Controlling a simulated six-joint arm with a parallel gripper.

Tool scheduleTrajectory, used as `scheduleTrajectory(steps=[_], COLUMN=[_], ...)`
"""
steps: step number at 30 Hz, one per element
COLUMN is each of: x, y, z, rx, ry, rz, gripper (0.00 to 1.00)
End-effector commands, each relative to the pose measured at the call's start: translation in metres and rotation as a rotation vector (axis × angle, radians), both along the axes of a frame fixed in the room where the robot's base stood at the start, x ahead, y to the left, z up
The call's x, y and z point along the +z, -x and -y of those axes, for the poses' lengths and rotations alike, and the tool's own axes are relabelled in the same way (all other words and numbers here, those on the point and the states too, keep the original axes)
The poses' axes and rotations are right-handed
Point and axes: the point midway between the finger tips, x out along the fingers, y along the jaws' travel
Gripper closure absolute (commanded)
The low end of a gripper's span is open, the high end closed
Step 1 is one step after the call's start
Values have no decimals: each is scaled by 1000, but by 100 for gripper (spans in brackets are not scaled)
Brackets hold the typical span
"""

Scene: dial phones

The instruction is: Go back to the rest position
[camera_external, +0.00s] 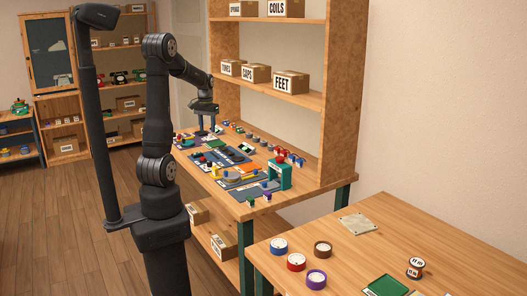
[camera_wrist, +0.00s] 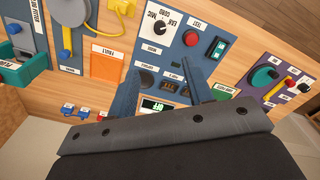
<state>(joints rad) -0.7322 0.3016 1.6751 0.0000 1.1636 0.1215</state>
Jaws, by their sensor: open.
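My gripper (camera_external: 205,128) is above the workbench (camera_external: 246,207) towards its far end, pointing down, with my arm reaching over from the left. In the wrist view my gripper (camera_wrist: 162,82) shows two blue-grey fingers spread apart with nothing held between them. The dark gripper body hides the lower middle of the wrist view. Whether the fingertips touch the panel I cannot tell.
An orange tray (camera_wrist: 106,66) marked FAULT lies left of the fingers, and a purple panel (camera_wrist: 283,77) lies right. A teal press-like device (camera_external: 279,174) stands at the bench's near end. Shelves with labelled boxes (camera_external: 291,82) rise behind. A second table (camera_external: 400,235) holds tape-like rolls.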

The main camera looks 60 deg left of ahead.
Motion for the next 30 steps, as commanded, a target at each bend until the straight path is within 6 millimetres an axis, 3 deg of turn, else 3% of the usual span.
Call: scheduleTrajectory(steps=[5,24,30], x=[-18,-142,-165], y=[0,1,0], z=[0,1,0], rx=[0,0,0], ry=[3,4,2], rz=[-3,-4,-3], gripper=[53,53,53])
